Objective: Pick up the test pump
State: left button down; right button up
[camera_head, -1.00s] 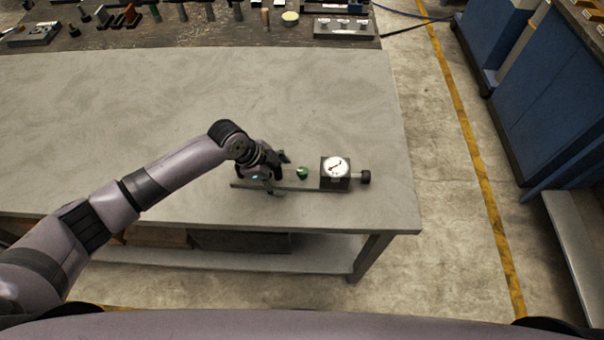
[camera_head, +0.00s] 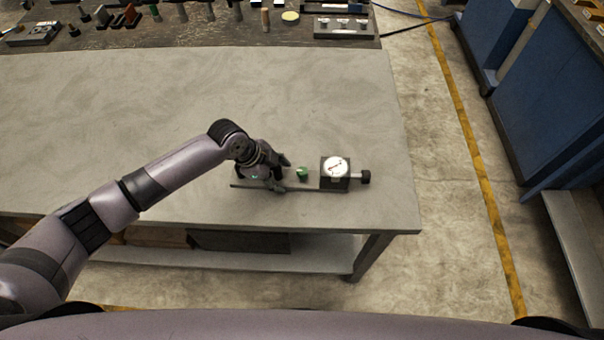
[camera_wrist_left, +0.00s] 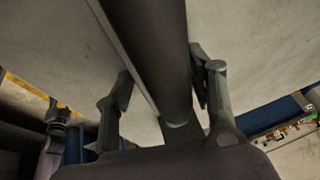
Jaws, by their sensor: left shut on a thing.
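The test pump (camera_head: 335,184) lies on the grey table near its front right corner. It has a flat base strip, a dark block with a round white gauge, a black knob at the right end and a green part left of the gauge. My left gripper (camera_head: 281,174) is at the pump's left part, shut on it. In the left wrist view, the fingers stand on both sides of the pump's dark cylinder (camera_wrist_left: 150,45). The hand hides much of the cylinder in the head view. The pump appears to rest on the table. My right gripper is not in view.
The grey table (camera_head: 140,100) is bare around the pump, with its right edge close to the pump's knob. Several small tools stand on a dark bench (camera_head: 225,30) at the back. Blue cabinets (camera_head: 540,110) stand across the floor at right.

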pick_arm(q)
jog(key=shift+r, duration=0.1)
jog(key=shift+r, duration=0.1)
jog(key=shift+w+r, duration=0.1)
jog(key=shift+r, duration=0.15)
notch_tip(320, 180, up, 19)
jog(key=b, duration=0.3)
jog(key=shift+r+b, duration=0.2)
jog(key=shift+b, duration=0.15)
jog(key=shift+f+b, duration=1.15)
jog(key=shift+f, duration=2.2)
jog(key=shift+f+b, duration=2.25)
jog(key=shift+f, duration=3.85)
jog(key=shift+f, duration=0.55)
